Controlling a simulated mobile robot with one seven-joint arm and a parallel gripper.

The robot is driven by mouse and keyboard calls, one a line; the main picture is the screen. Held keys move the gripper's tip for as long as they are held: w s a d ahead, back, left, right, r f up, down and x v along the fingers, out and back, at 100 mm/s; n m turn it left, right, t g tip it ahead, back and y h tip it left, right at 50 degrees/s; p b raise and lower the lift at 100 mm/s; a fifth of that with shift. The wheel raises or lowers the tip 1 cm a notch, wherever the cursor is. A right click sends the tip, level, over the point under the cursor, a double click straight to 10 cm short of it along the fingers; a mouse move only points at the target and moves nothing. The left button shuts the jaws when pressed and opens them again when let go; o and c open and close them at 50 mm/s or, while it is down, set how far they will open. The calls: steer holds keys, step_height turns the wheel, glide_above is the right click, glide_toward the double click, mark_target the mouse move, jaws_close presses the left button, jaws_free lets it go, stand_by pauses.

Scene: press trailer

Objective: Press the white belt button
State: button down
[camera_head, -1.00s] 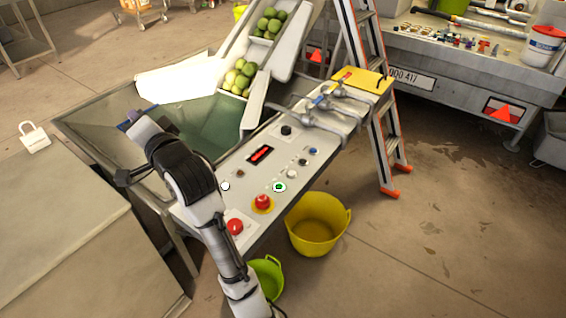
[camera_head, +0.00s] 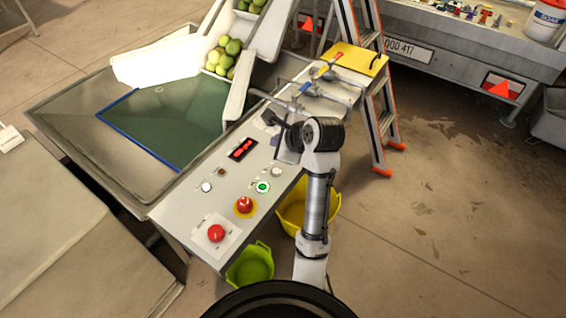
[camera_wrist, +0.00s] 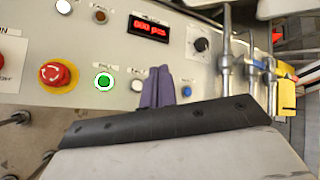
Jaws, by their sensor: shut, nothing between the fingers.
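The control panel (camera_head: 180,222) carries two white buttons. One white button (camera_head: 207,187) is at the panel's left and also shows at the top left of the wrist view (camera_wrist: 64,6). The other white button (camera_head: 276,172) is right of the lit green button (camera_head: 262,187); it also shows in the wrist view (camera_wrist: 138,86). The small labels are not readable. My gripper (camera_wrist: 158,72) shows purple fingers, shut and empty, over the panel just right of this second white button. A blue button (camera_wrist: 187,90) is right of the fingers. I cannot see any contact.
Red mushroom buttons (camera_head: 244,204) (camera_head: 216,233) sit at the panel's near end. A red display (camera_head: 242,149) and black knob (camera_wrist: 201,44) lie farther up. Metal pipes (camera_head: 300,98) and a ladder (camera_head: 372,110) stand beyond. Yellow (camera_head: 291,213) and green (camera_head: 250,266) buckets are below.

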steer(key=shift+s+d+f, duration=0.1)
stand_by(0.3)
steer(key=b, duration=0.9)
glide_above(276, 172)
steer(key=f, duration=0.4)
steer(key=d+f, duration=0.1)
steer(key=f, duration=0.1)
steer(key=shift+s+f, duration=0.25)
steer(key=shift+f, duration=0.15)
steer(key=shift+a+f+p, duration=0.1)
steer(key=shift+f+p, duration=0.25)
steer(key=shift+f, duration=0.55)
steer(key=shift+f, duration=0.1)
steer(key=shift+f+p, duration=0.35)
steer(key=shift+p, duration=0.05)
